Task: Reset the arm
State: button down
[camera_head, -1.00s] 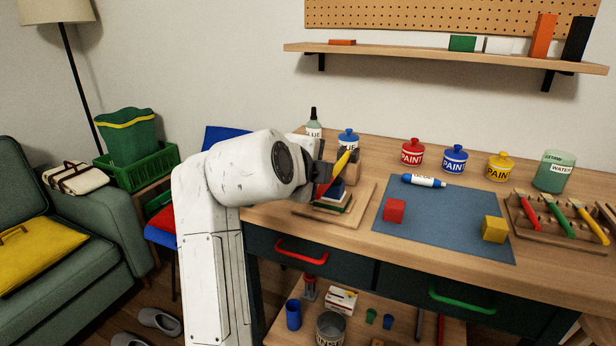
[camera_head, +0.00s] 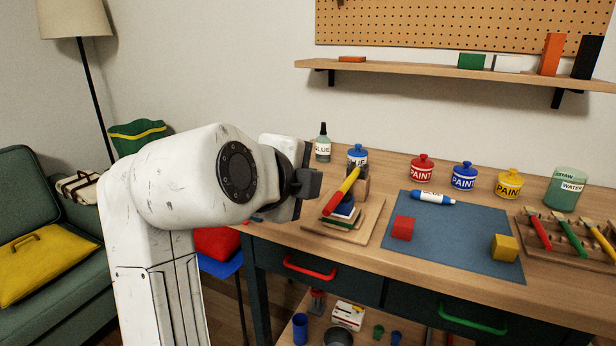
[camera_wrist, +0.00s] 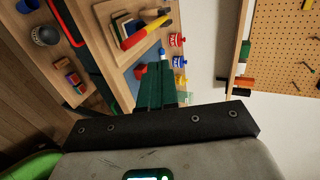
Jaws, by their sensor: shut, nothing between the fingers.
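My arm (camera_head: 190,180) is bent on the left side of the head view, in front of the workbench. My gripper (camera_head: 308,184) is at its end, just left of the board that holds a red-and-yellow handled tool (camera_head: 343,190) and stacked blocks. In the wrist view my gripper's dark fingers (camera_wrist: 160,85) are together with nothing between them. The same tool (camera_wrist: 145,30) shows beyond the fingertips in that view. I cannot tell exactly how far the gripper is from the board.
The workbench (camera_head: 470,280) carries a blue mat (camera_head: 450,240) with a red cube (camera_head: 403,227) and a yellow cube (camera_head: 504,247). Paint pots and a brush rack (camera_head: 575,240) stand farther right. A wall shelf (camera_head: 450,72) is above. A sofa (camera_head: 40,290) is at left.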

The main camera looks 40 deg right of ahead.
dwell(0.3)
jog(key=s+d+f+n+t+y, duration=0.1)
jog(key=s+d+f+n+y, duration=0.1)
jog(key=f+n, duration=0.9)
jog(key=s+d+f+n+y, duration=0.1)
jog(key=d+f+n+y, duration=0.15)
jog(key=f+n, duration=0.9)
jog(key=s+a+f+n+g+y, duration=0.2)
jog(key=s+a+f+n+y, duration=0.25)
jog(key=s+f, duration=0.7)
jog(key=s+a+f+n+g+y, duration=0.3)
jog(key=s+a+f+n, duration=0.2)
jog(key=s+f, duration=0.6)
notch_tip(320, 180, up, 15)
jog(key=w+p, duration=0.2)
jog(key=p, duration=1.4)
jog(key=shift+d, duration=0.2)
